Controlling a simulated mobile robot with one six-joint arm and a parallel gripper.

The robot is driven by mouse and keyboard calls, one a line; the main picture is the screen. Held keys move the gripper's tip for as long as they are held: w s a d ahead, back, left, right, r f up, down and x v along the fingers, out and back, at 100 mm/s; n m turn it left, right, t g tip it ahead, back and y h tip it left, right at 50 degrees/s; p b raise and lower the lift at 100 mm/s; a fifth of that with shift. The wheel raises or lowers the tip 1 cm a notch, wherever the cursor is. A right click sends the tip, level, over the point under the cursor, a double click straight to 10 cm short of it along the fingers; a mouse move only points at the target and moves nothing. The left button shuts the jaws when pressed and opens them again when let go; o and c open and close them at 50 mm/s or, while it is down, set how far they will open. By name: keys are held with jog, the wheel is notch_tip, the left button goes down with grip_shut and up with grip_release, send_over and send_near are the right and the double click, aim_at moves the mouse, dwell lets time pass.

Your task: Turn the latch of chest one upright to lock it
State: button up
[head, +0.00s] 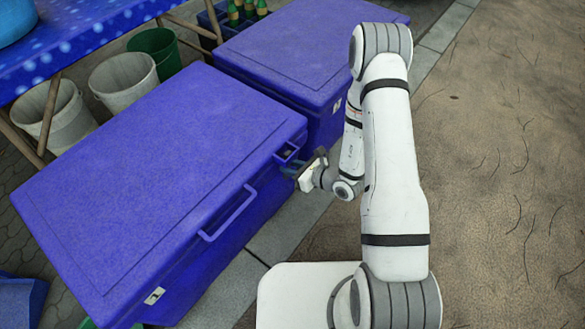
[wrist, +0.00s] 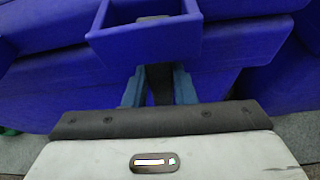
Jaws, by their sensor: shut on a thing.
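A large blue chest (head: 150,170) with its lid shut fills the left half of the head view. A blue bracket juts from its front near the right corner; it also shows at the top of the wrist view (wrist: 145,42). My gripper (wrist: 158,88) is at this front, just below the bracket. Its two blue fingers are shut on a narrow dark piece, which looks like the latch (wrist: 159,80). The latch's lower end is hidden by the gripper, and its exact tilt is hard to tell. In the head view my wrist hides most of this spot.
A blue handle (head: 230,214) sticks out left of my gripper, and a small pale fitting (head: 154,296) sits farther left. A second blue chest (head: 300,50) stands behind. Buckets (head: 125,80) line the far side. The ground at right (head: 500,200) is clear.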

jog(key=shift+s+a+r+n+t, duration=0.1)
jog(key=shift+a+n+t, duration=0.05)
jog(key=shift+n+t, duration=0.2)
dwell(0.4)
jog(key=o, duration=1)
jog(key=p+v, duration=0.1)
jog(key=v, duration=0.7)
jog(key=shift+p, duration=0.3)
jog(key=shift+r, duration=0.1)
